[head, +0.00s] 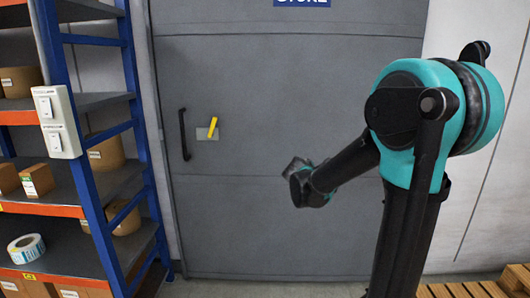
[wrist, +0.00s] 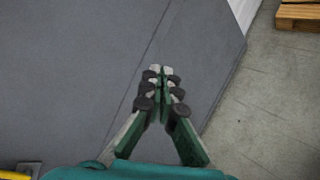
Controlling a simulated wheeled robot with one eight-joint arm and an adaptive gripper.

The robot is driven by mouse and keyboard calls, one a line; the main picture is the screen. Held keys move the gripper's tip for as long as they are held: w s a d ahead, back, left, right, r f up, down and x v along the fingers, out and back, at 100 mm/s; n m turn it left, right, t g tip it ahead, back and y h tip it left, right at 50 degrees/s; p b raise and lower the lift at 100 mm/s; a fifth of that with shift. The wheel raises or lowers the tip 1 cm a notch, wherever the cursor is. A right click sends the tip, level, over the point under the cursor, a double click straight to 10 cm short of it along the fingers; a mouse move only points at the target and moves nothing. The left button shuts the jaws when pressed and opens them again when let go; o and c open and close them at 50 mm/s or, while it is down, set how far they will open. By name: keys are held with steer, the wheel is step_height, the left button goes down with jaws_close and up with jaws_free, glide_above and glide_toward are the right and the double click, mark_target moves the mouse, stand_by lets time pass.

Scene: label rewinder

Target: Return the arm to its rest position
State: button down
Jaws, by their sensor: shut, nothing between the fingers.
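My gripper (wrist: 161,72) is shut and empty in the wrist view, its fingertips together in front of the grey door surface. In the head view my arm rises at the right and reaches left, and the gripper end (head: 296,168) hangs in front of the grey door (head: 260,230). The finger details are too small to make out there. I cannot tell the exact gap between the gripper and the door.
A blue-framed shelf (head: 82,150) with boxes and a label roll (head: 27,248) stands at the left. The door has a black handle (head: 184,135) and a yellow lever (head: 213,128). A wooden pallet (head: 460,290) lies at the lower right. Floor near it is clear.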

steer(key=s+d+f+m+g+y, duration=0.1)
steer(key=s+d+f+m+g, duration=0.1)
steer(key=s+f+m, duration=0.45)
steer(key=s+d+f+m+g+y, duration=0.1)
steer(key=s+d+f+m+g, duration=0.15)
steer(key=s, duration=0.65)
steer(key=s+a+f+m+g+y, duration=0.1)
steer(key=s+f+m, duration=0.3)
steer(key=s, duration=0.4)
steer(key=s+a+f+m+g+y, duration=0.1)
steer(key=s+a+f+m+y, duration=0.2)
steer(key=s, duration=0.6)
step_height(320, 180, down, 3)
steer(key=shift+a+r+m+g, duration=0.1)
steer(key=shift+a+m+g, duration=0.4)
steer(key=shift+m, duration=0.6)
steer(key=c, duration=2.2)
jaws_free()
